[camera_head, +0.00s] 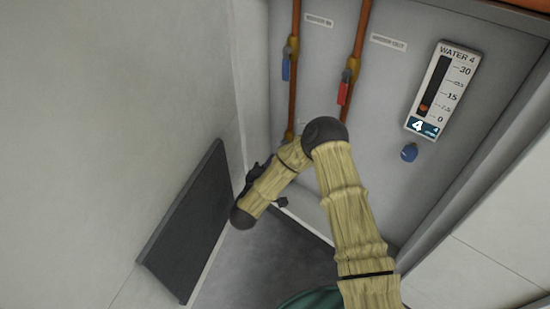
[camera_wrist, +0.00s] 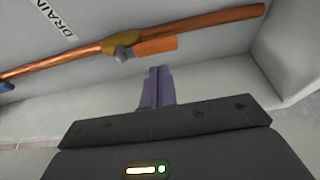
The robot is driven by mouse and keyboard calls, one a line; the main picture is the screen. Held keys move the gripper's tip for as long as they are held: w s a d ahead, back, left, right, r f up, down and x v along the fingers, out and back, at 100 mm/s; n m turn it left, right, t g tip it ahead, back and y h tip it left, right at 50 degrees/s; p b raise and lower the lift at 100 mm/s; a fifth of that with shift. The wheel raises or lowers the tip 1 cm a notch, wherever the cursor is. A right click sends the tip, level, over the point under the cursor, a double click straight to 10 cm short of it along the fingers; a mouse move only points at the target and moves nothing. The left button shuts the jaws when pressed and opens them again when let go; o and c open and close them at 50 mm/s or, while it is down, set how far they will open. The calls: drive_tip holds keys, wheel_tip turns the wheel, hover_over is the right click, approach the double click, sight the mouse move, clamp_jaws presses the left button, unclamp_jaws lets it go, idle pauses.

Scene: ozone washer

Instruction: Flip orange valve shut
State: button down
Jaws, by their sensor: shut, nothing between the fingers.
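The orange valve handle (camera_wrist: 157,46) shows in the wrist view, on a brass valve body (camera_wrist: 121,42) set in a copper pipe (camera_wrist: 210,24). The handle lies roughly along the pipe, just beside it. My gripper (camera_wrist: 158,70) is shut and empty, its fingertips just below the handle in the picture; I cannot tell whether they touch it. In the head view, my bent arm reaches down to the lower left of the panel, and my gripper is mostly hidden behind it. The orange handle cannot be made out there.
In the head view, a blue-handled valve (camera_head: 286,66) and a red-handled valve (camera_head: 344,90) sit on upright copper pipes. A water gauge (camera_head: 442,90) and a blue knob (camera_head: 409,152) are to the right. A dark panel (camera_head: 187,222) leans at the left wall.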

drive_tip(key=b+x, duration=0.1)
drive_tip(key=x, duration=0.2)
drive_tip(key=shift+w+d+b, duration=0.1)
drive_tip(key=shift+w+b, duration=0.2)
drive_tip(key=shift+b, duration=0.05)
drive_tip(key=shift+r+p, duration=0.15)
drive_tip(key=shift+p, duration=0.15)
